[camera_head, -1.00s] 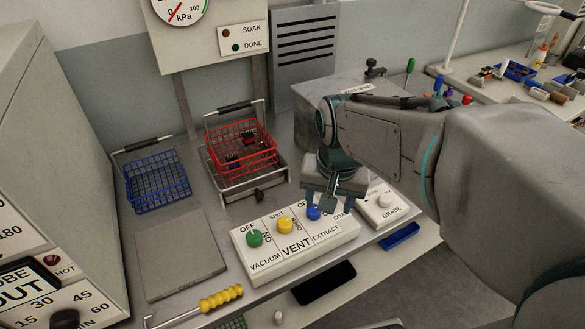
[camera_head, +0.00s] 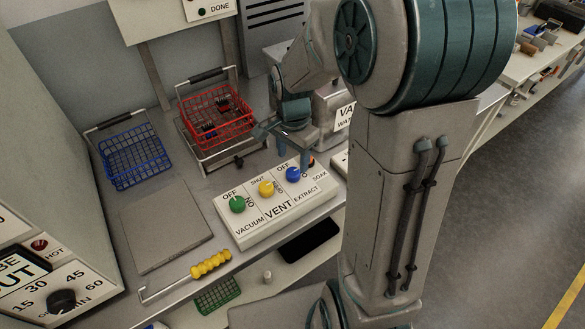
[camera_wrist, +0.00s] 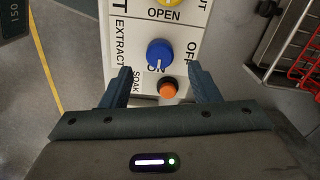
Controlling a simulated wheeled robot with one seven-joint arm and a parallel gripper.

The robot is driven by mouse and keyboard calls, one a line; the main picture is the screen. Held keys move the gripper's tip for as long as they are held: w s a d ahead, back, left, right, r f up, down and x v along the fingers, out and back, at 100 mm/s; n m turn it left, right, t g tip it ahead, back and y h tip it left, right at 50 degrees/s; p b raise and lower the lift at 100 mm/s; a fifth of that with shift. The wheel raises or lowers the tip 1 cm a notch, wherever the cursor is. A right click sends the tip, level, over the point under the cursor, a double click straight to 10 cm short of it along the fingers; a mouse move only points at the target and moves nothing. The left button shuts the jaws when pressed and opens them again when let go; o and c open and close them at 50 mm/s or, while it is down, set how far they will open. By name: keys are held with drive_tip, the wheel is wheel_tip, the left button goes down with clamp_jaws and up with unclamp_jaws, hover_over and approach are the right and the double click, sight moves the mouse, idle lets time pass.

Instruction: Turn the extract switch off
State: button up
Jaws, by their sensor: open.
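The extract switch is a blue knob (camera_head: 293,174) at the right end of a white panel (camera_head: 250,229). In the wrist view the blue knob (camera_wrist: 160,53) has a white pointer line toward the ON label, with OFF lettered to its right. My gripper (camera_head: 287,150) is just behind the knob in the head view. In the wrist view my gripper (camera_wrist: 163,82) is open and empty; its fingers are spread to either side of the panel, below the knob in the picture. An orange soak button (camera_wrist: 168,89) lies between the fingers. I see no contact with the knob.
On the same panel are a green vacuum knob (camera_head: 237,204) and a yellow vent knob (camera_head: 266,188). A red basket (camera_head: 217,115) and a blue basket (camera_head: 134,157) stand behind. A yellow-handled hook (camera_head: 210,265) lies in front of the panel.

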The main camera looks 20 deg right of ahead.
sight(293, 171)
drive_tip(key=shift+f, duration=2.8)
drive_tip(key=c, duration=1)
